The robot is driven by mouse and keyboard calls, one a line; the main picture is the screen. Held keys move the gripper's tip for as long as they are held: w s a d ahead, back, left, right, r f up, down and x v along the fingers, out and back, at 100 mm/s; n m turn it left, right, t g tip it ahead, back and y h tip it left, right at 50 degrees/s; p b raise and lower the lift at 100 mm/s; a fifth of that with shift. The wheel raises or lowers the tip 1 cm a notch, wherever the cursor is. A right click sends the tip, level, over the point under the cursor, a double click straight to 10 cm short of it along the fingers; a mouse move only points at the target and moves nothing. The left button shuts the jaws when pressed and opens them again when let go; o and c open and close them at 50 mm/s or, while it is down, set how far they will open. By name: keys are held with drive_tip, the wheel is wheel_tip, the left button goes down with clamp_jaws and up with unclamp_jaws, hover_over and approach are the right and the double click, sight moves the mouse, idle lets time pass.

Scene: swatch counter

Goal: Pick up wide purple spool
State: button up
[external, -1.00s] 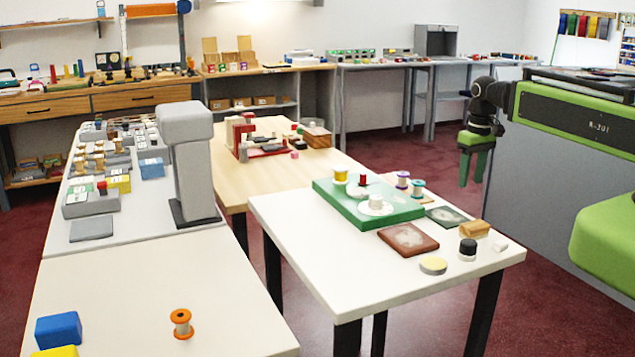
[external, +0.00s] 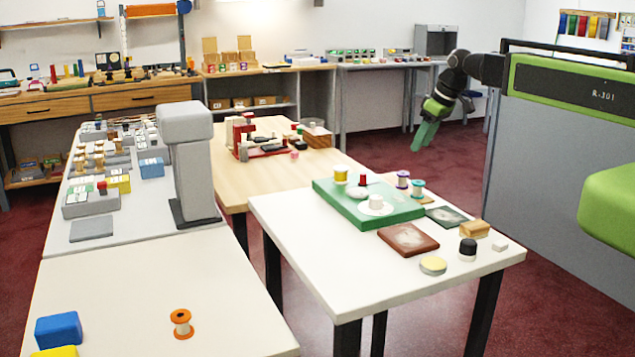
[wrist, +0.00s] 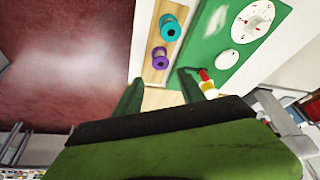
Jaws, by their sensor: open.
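The wide purple spool (external: 402,180) stands upright at the back right of the white table, just past the green board (external: 410,212). In the wrist view the purple spool (wrist: 160,58) shows beyond my fingertips, roughly between them in line. My gripper (external: 425,136) is open and empty, tilted down to the left, and appears beyond the table's back right side. In the wrist view its two green fingers (wrist: 160,82) are spread apart, with nothing between them. A teal spool (external: 417,188) stands next to the purple one, and also shows in the wrist view (wrist: 170,29).
Open floor lies behind the table.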

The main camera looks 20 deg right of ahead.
sight(403, 173)
drive_tip(key=b+x, duration=0.4)
drive_tip(key=x, duration=0.3)
drive_tip(key=shift+s+b, duration=0.1)
drive_tip(key=shift+b, duration=0.3)
drive_tip(key=b+x, duration=0.1)
drive_tip(key=x, duration=0.1)
drive_tip(key=b+x, duration=0.4)
drive_tip(key=shift+w+a, duration=0.1)
drive_tip(key=shift+w, duration=0.2)
drive_tip(key=shift+r, duration=0.25)
clamp_jaws()
drive_tip(key=shift+r, duration=0.1)
